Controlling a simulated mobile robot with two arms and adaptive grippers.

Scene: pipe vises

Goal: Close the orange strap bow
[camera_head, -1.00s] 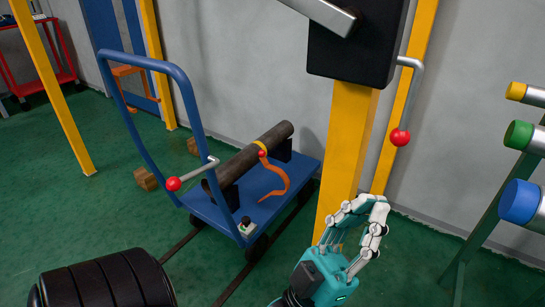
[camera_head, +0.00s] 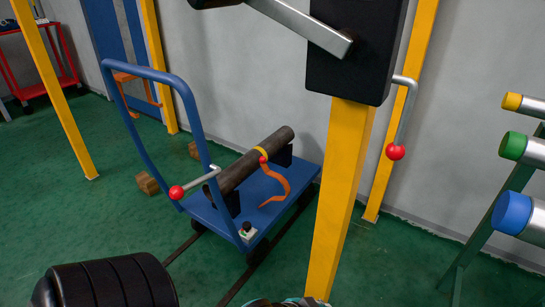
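The orange strap bow (camera_head: 278,184) is a curved strip on the blue cart. Only a sliver of teal and white gripper (camera_head: 288,302), seemingly my left, shows at the bottom edge, well below the bow. Its fingers cannot be made out. My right gripper is not in view.
The pipe rests on black supports on the blue cart (camera_head: 205,212). A lever with a red ball (camera_head: 176,192) sticks out left. A yellow post (camera_head: 340,200) stands right of the cart. Colour-ended pipes (camera_head: 515,210) are at the right edge. Green floor is clear between.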

